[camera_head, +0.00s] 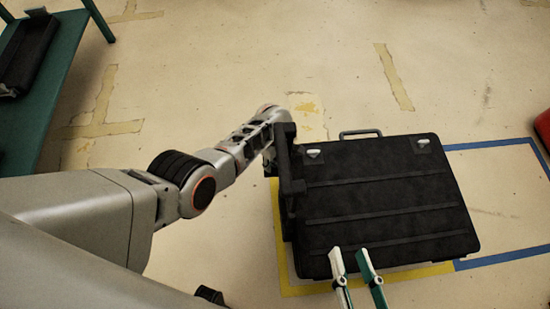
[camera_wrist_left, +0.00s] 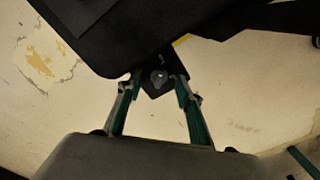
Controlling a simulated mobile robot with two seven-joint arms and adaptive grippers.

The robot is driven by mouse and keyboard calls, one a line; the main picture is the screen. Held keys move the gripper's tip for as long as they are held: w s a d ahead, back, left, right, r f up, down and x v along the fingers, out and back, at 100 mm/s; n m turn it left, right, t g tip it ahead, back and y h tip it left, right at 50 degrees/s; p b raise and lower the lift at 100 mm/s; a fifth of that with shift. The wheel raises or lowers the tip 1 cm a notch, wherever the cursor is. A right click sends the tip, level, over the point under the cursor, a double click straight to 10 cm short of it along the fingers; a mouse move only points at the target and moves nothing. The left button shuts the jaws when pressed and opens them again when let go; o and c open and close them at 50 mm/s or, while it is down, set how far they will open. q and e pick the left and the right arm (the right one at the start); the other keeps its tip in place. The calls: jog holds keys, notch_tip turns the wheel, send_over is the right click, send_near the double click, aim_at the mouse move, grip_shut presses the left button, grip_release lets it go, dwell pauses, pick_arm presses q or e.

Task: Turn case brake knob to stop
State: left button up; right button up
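The black case (camera_head: 385,200) lies on the floor inside taped markings, with a grey handle (camera_head: 360,133) on its far edge and two light latches. The left wrist view shows a dark bracket at a black edge, with a small grey knob (camera_wrist_left: 159,78) on it. My left gripper (camera_wrist_left: 155,84) has its fingers apart, one on each side of the knob, with visible gaps; contact is not visible. In the head view my left arm reaches the case's left side, and its fingertips are hidden. My right gripper (camera_head: 349,252) is open and empty at the case's near edge.
A green table (camera_head: 50,85) with a black item (camera_head: 25,55) stands at the upper left. A red object (camera_head: 543,128) is at the right edge. Yellow and blue tape (camera_head: 500,256) marks the floor. The floor beyond the case is clear.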

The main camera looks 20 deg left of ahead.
pick_arm(q)
jog(key=shift+w+r, duration=0.1)
grip_shut()
